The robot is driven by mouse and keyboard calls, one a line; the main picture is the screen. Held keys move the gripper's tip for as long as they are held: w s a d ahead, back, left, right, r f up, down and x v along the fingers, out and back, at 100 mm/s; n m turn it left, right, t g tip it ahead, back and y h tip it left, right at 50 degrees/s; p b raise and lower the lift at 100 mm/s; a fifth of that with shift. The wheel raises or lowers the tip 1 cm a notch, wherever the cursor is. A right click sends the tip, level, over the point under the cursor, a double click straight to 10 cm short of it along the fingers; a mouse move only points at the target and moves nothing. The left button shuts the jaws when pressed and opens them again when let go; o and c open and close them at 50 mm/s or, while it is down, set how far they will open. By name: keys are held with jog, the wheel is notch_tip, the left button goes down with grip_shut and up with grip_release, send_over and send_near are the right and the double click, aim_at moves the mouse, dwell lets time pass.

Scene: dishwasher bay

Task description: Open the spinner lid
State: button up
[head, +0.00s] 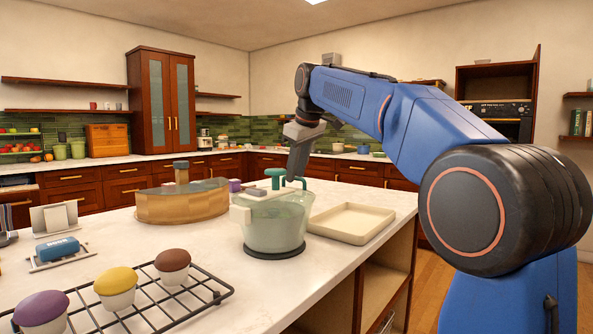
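The spinner (275,232) is a translucent pale green bowl on a dark round base, standing upright on the white island counter. Its lid (268,196) lies on top of the bowl and looks closed. A green knob or crank shows on the lid, and a pale tab or block shows at its left side. My gripper (293,176) reaches down from above, close over the right part of the lid beside the green part. The frame does not show clearly whether it touches the lid or whether its fingers are apart.
A beige tray (351,223) lies right of the spinner near the counter edge. A black wire rack (150,306) with muffins is in front left. A blue item on a holder (58,248) sits far left.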

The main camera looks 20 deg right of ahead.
grip_shut()
jog(key=shift+r, duration=0.1)
